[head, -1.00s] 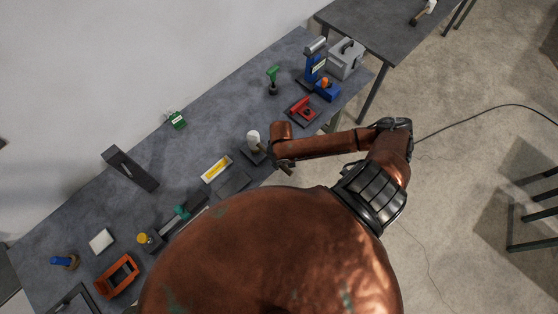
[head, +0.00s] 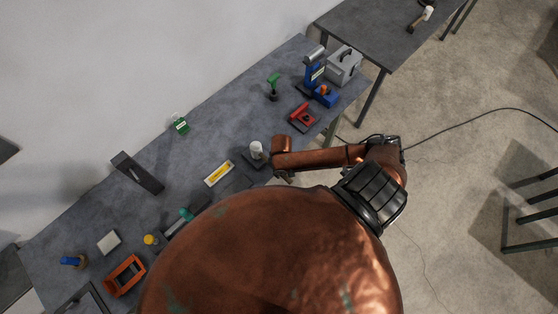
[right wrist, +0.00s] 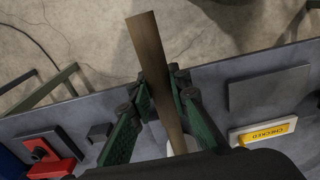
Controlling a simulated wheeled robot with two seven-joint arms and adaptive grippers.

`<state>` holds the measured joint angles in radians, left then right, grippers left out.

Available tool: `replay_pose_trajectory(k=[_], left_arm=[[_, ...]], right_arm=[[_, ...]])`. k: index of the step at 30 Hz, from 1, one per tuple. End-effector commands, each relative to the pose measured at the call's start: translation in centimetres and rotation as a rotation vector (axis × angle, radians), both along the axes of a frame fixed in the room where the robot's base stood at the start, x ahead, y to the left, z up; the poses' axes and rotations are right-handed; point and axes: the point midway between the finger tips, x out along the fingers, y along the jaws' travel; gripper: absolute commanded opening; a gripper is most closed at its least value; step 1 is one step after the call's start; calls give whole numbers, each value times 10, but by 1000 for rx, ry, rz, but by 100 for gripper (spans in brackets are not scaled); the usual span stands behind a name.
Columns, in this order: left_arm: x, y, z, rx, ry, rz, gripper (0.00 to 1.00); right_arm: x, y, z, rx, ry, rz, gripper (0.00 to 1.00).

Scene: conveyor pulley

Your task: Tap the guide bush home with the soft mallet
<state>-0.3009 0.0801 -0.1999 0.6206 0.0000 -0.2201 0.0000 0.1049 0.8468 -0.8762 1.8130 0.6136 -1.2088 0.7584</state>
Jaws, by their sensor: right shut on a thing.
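The soft mallet's wooden handle (right wrist: 152,60) runs between the green fingers of my right gripper (right wrist: 165,110), which is shut on it. A pale part behind the fingers in the right wrist view appears to be the mallet's head, mostly hidden. A small yellow-topped part (head: 151,239) sits on the bench at lower left. I cannot tell whether it is the guide bush. My left gripper is not in view.
Another mallet (head: 422,18) lies on the far table.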

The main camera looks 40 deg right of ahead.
Motion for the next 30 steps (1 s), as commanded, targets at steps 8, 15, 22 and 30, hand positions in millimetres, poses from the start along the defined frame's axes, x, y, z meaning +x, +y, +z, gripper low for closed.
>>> replay_pose_trajectory(k=[8,15,22,30], left_arm=[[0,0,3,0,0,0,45],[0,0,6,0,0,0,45],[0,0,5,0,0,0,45],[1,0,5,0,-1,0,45]], right_arm=[[10,-2,20,-2,-21,5,0],[10,-2,47,-1,-22,6,0],[10,-2,72,-2,-22,5,0],[10,-2,99,-1,-22,5,0]])
